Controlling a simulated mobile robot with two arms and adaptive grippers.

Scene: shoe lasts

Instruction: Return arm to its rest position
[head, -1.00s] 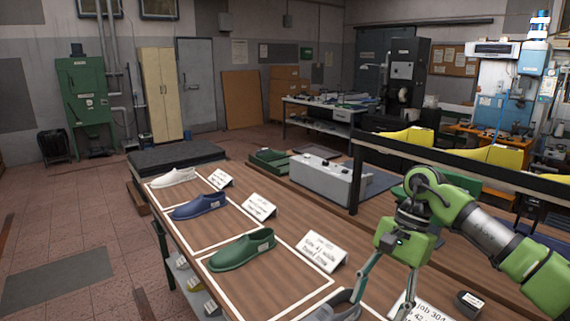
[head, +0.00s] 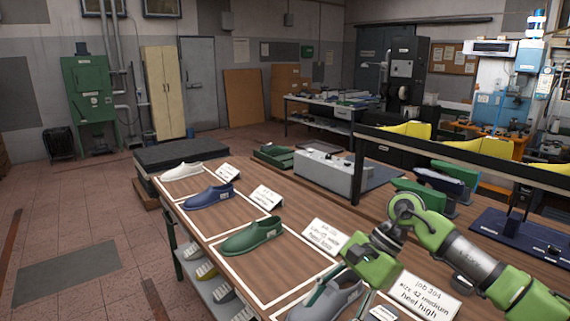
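My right gripper (head: 345,297) comes in from the right, over the near end of the wooden bench (head: 215,228). Its fingers look spread, with a grey shoe last (head: 340,303) just below and behind them; I cannot tell whether they touch it. A green last (head: 252,236), a blue last (head: 209,196) and a white last (head: 182,171) lie in white-outlined areas further along the bench. My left gripper is not in view.
White label cards (head: 428,294) stand beside the lasts. A grey box (head: 325,174) and a dark rail with a post (head: 358,170) stand behind them. A blue-based stand (head: 520,235) is at right. The floor at left is clear.

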